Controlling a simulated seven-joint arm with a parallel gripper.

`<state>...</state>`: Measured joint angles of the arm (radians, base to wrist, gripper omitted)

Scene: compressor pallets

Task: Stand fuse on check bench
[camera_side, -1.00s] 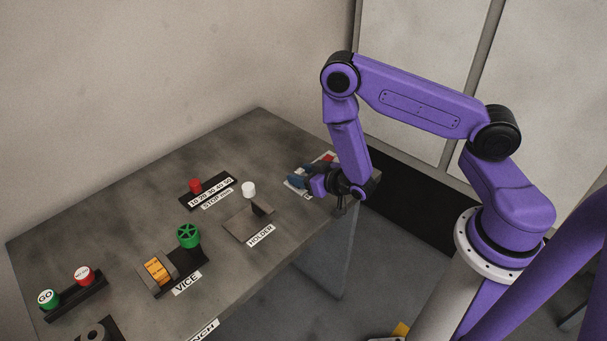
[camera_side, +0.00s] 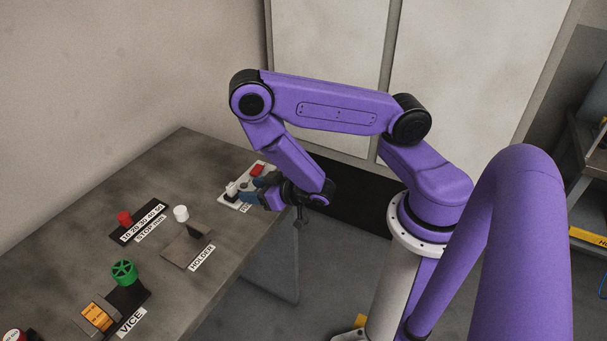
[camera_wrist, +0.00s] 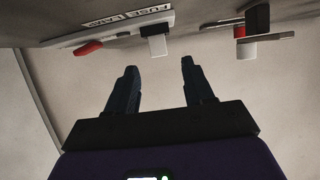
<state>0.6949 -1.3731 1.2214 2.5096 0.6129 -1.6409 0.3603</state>
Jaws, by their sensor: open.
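My gripper (camera_side: 258,190) is open and empty at the far right end of the bench, beside a white check plate (camera_side: 246,200). In the wrist view my spread fingers (camera_wrist: 158,68) point at a small white piece (camera_wrist: 158,46) on a dark block, apart from it. The same white piece (camera_side: 231,187) stands on the plate's left part in the side view. It may be the fuse; I cannot tell surely. The plate also bears a red lamp (camera_side: 257,170). Its label (camera_wrist: 128,16) reads FUSE LAMP, upside down. My fingers hide part of the plate.
A holder (camera_side: 185,248) with an upright fin and a white knob (camera_side: 181,213) are left of my gripper. Further left are a stop strip with a red knob (camera_side: 124,218) and a vice with a green wheel (camera_side: 124,272). Bare bench lies behind them.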

